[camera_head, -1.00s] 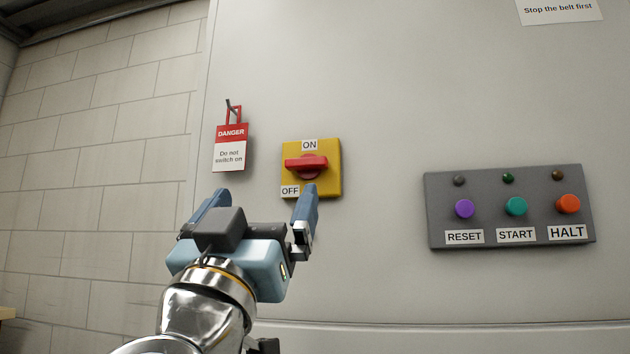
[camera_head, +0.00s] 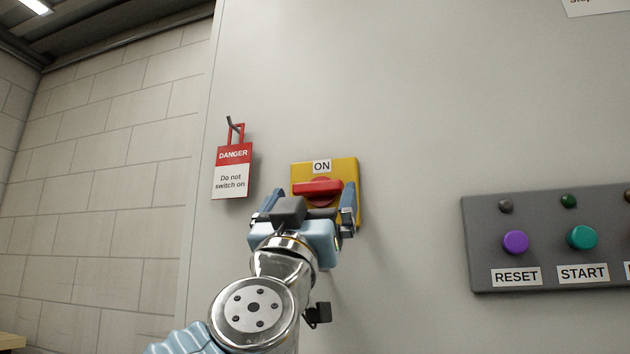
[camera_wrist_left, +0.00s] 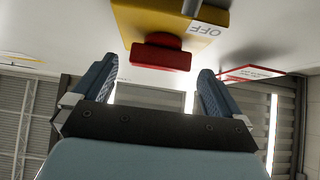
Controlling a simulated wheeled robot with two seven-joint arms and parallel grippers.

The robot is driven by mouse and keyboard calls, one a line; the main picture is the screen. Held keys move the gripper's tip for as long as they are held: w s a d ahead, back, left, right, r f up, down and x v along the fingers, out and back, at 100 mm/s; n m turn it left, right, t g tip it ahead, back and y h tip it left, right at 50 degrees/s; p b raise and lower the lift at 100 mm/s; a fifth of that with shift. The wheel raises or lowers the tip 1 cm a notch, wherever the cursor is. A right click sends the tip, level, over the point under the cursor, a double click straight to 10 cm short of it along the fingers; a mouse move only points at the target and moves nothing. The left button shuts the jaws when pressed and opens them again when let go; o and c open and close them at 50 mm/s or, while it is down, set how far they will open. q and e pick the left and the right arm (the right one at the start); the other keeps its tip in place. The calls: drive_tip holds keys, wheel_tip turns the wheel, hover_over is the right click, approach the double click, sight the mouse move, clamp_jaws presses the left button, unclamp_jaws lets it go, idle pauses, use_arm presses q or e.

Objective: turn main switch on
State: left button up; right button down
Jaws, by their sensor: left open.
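The main switch is a yellow plate (camera_head: 348,172) on the grey panel, with a red handle (camera_head: 318,187) lying horizontal. The ON label (camera_head: 321,166) shows above the handle; the OFF label is hidden in the head view. My left gripper (camera_head: 308,197) is open just below and in front of the switch, its fingers apart on either side of the handle. In the left wrist view the red handle (camera_wrist_left: 161,56) lies beyond and between the open fingertips (camera_wrist_left: 158,75), and the OFF label (camera_wrist_left: 207,29) shows on the yellow plate (camera_wrist_left: 150,18). Nothing is between the fingers. My right gripper is not in view.
A red and white DANGER tag (camera_head: 232,172) reading "Do not switch on" hangs on a hook left of the switch. A grey button box (camera_head: 480,225) with RESET and START buttons is at the right. The panel between is clear.

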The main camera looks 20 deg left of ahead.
sight(319, 190)
use_arm(q)
drive_tip(key=shift+x, duration=1.25)
drive_tip(key=c, duration=1)
drive_tip(key=shift+o, duration=0.2)
drive_tip(key=shift+p, duration=0.3)
